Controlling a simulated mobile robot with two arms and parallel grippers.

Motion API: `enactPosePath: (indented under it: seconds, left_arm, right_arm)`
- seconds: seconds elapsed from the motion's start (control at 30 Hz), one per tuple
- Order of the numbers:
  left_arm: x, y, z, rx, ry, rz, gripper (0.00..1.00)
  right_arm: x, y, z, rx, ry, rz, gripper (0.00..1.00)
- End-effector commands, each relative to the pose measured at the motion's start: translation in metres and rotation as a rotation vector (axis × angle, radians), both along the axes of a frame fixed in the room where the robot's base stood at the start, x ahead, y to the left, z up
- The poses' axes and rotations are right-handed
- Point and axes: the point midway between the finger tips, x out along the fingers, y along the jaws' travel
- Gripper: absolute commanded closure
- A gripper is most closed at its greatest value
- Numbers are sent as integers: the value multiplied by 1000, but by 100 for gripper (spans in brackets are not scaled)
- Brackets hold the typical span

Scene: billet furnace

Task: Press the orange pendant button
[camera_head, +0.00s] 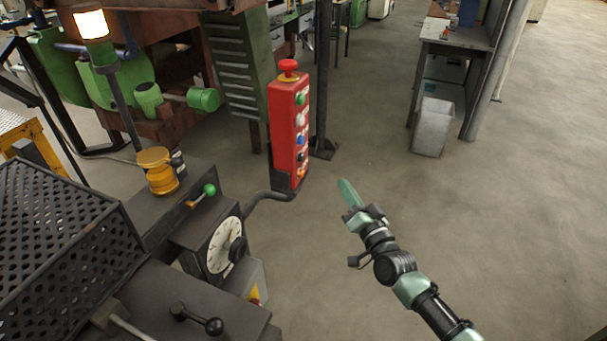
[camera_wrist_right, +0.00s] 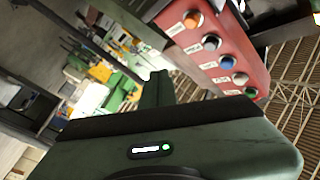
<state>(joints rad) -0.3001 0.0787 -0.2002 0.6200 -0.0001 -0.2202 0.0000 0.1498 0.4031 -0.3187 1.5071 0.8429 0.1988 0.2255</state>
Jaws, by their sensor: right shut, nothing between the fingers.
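A tall red pendant (camera_head: 283,130) stands upright with a column of buttons on its right face and a red mushroom knob on top. The orange button (camera_wrist_right: 193,19) shows clearly at one end of the row in the right wrist view, beside a dark button and a blue one. In the head view it is small, at the low end of the column. My right gripper (camera_head: 346,190) is shut and empty, in the air to the right of the pendant's lower part, with a visible gap. It points up and left. My left gripper is not in view.
A machine with a dial (camera_head: 225,245), a green-knobbed lever and a perforated guard (camera_head: 60,235) fills the lower left. A dark post stands behind the pendant. A grey bin (camera_head: 433,127) stands by a workbench (camera_head: 455,33). The floor at right is open.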

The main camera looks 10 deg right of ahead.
Motion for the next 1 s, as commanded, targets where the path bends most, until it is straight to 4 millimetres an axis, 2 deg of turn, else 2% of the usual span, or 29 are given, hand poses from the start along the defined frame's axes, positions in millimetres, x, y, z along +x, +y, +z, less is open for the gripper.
enactPosePath:
  seconds: [0.3,0.5,0.7,1.0]
  left_arm:
    - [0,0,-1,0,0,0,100]
    - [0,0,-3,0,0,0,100]
    - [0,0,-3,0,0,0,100]
    - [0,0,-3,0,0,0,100]
  right_arm:
    - [26,39,1,3,-1,3,100]
    - [38,56,0,1,-1,0,100]
    - [43,64,1,-1,-1,1,100]
    - [43,64,1,-1,-1,1,100]
